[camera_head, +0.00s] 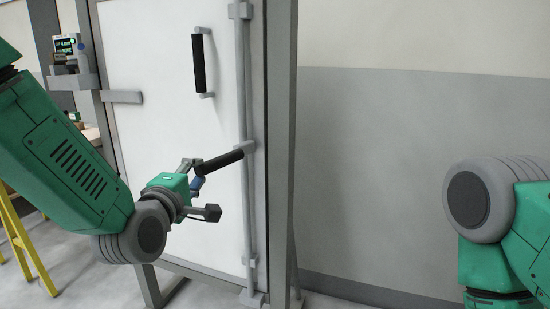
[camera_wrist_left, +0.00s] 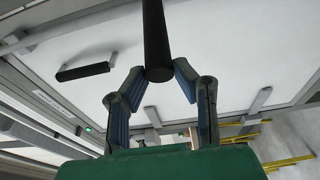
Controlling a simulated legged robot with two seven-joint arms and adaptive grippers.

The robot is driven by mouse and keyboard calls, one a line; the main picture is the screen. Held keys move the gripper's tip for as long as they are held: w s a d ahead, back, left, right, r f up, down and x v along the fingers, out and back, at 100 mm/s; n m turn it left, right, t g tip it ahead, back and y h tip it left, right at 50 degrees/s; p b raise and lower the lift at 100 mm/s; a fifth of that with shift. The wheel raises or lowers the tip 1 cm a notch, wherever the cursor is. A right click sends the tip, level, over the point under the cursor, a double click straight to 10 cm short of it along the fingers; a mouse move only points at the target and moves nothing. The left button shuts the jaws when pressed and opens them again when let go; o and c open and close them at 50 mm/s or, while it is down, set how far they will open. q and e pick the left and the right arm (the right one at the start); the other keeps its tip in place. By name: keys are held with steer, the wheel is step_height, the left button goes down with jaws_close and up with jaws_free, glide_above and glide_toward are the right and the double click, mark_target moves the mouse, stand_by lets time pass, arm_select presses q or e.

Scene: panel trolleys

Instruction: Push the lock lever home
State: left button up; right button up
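The lock lever (camera_head: 223,161) is a black-gripped handle that sticks out to the left, slanting slightly down, from a grey vertical rod (camera_head: 241,100) on the white panel (camera_head: 150,60). My left gripper (camera_head: 196,175) is at the lever's free end. In the left wrist view, the black grip (camera_wrist_left: 156,35) runs down between the inward-bent fingertips of the left gripper (camera_wrist_left: 159,72). The blue-padded fingers close around its end, one on each side. My right gripper is out of view; only part of the right arm shows at the right edge.
A fixed black pull handle (camera_head: 199,64) is on the panel above the lever. A grey post (camera_head: 281,150) stands right of the rod, with bare wall (camera_head: 380,170) beyond. A yellow stand (camera_head: 22,240) and a small display (camera_head: 64,46) are at the left.

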arm_select(q)
steer(key=shift+f, duration=0.1)
steer(key=shift+c, duration=1)
steer(key=shift+w+a, duration=0.4)
steer(key=shift+a, duration=0.25)
steer(key=shift+w+a, duration=0.35)
steer(key=shift+a, duration=0.35)
steer(key=shift+w+a, duration=0.4)
steer(key=shift+a, duration=0.25)
steer(key=shift+f, duration=0.1)
steer(key=w+a, duration=0.3)
steer(key=shift+w+a, duration=0.1)
